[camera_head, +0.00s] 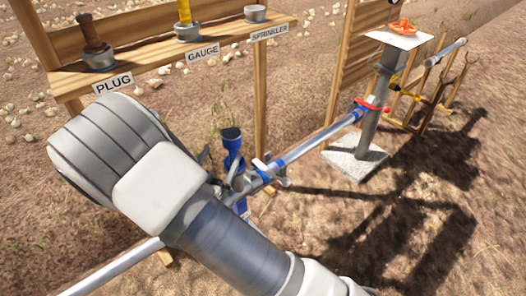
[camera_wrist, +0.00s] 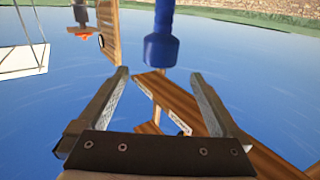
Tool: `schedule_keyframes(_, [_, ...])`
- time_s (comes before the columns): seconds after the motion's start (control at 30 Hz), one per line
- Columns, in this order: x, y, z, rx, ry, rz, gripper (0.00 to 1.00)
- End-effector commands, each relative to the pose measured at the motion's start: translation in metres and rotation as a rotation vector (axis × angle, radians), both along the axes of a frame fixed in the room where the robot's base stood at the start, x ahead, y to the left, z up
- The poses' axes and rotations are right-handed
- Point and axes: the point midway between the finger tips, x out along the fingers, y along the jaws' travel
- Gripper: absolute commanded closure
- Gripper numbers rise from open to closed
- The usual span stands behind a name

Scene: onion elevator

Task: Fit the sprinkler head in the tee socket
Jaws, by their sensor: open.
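A blue upright fitting (camera_head: 233,147) with a wider, dark-topped upper end stands on the pipe line in the head view, and I take it for the tee. The wrist view shows a blue piece with a wide collar (camera_wrist: 161,48), just beyond and between my fingertips. My gripper (camera_wrist: 160,75) is open, with nothing between its fingers. In the head view my arm hides most of the gripper. I cannot make out a separate sprinkler head. The holder marked SPRINKLER (camera_head: 256,14) shows only a pale cup. I cannot tell whether the dark top is an open socket or a seated part.
A wooden shelf (camera_head: 150,50) holds a brown-handled plug (camera_head: 93,38) and a yellow-topped gauge (camera_head: 185,14). A pipe (camera_head: 315,146) runs to a grey post (camera_head: 378,105) with an orange handwheel (camera_head: 403,26). Bare soil lies at the lower right.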

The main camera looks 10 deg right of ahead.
Motion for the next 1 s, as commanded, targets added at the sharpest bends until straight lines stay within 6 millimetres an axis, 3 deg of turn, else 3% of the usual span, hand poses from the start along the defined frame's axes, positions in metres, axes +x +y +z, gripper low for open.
schedule_keyframes(0.27, [0.017,-0.004,0.01,0.111,0.088,0.022,0.0])
schedule_keyframes(0.4, [0.032,-0.006,0.025,0.246,0.209,0.078,0.0])
schedule_keyframes(0.6, [0.039,-0.008,0.053,0.385,0.345,0.174,0.0])
schedule_keyframes(0.77, [0.032,-0.016,0.087,0.467,0.447,0.271,0.0])
schedule_keyframes(1.0, [-0.007,-0.041,0.142,0.501,0.601,0.419,0.0])
